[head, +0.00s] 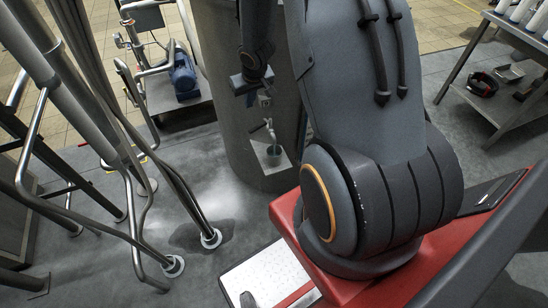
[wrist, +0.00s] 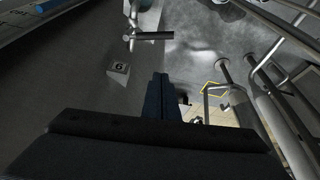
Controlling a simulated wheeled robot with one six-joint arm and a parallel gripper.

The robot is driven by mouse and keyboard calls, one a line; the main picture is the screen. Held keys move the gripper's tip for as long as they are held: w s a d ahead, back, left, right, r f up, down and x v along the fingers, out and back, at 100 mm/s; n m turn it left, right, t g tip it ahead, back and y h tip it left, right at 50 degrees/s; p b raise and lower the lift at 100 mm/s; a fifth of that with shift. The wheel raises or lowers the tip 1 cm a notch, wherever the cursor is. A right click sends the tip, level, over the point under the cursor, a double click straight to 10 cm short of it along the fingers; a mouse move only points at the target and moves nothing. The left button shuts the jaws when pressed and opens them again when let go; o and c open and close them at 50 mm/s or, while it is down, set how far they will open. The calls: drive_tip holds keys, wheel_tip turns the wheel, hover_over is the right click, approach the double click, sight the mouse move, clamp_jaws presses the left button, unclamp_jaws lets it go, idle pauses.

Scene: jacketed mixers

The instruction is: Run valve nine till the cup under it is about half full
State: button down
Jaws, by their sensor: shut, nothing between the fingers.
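The valve (head: 269,126) is a small pale tap low on the front of the grey tank. A number tag (head: 265,101) sits above it. In the wrist view the tag (wrist: 118,69) reads like a 6, but that view looks upside down, so it fits a 9. The valve's bar handle (wrist: 153,36) also shows there. A cup (head: 273,152) stands under the spout on a small ledge; its fill level is too small to tell. My gripper (head: 250,98) is above and left of the valve, apart from it. Its fingers (wrist: 160,76) are together and empty.
Steel pipes (head: 124,150) and posts stand on the floor to the left. A blue motor pump (head: 184,77) is behind them. A steel bench (head: 505,98) with parts stands at the right. The floor in front of the tank is mostly clear.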

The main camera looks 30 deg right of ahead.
drive_tip(key=c, duration=1.9)
unclamp_jaws()
drive_tip(key=shift+f, duration=0.15)
drive_tip(key=shift+c, duration=0.2)
drive_tip(key=shift+o, duration=1)
drive_tip(key=shift+w+a+f+m+b, duration=0.15)
drive_tip(key=shift+f+m+b, duration=0.2)
drive_tip(key=shift+m+b, duration=0.3)
drive_tip(key=shift+s+a+f+m+g+h+b, duration=0.1)
drive_tip(key=shift+s+f+m+g+h+b, duration=0.15)
drive_tip(key=shift+f+m+g+h+b, duration=1.15)
drive_tip(key=shift+s+d+f+m+g+h+b, duration=0.1)
drive_tip(key=shift+s+f+m+g+b, duration=0.25)
drive_tip(key=shift+f+m+b, duration=2.05)
drive_tip(key=shift+s+a+f+m+g+h+b, duration=0.25)
drive_tip(key=shift+f+m+g+h, duration=0.6)
drive_tip(key=shift+m, duration=2.3)
drive_tip(key=shift+w+d, duration=0.1)
drive_tip(key=shift+d, duration=0.05)
drive_tip(key=shift+c, duration=0.3)
clamp_jaws()
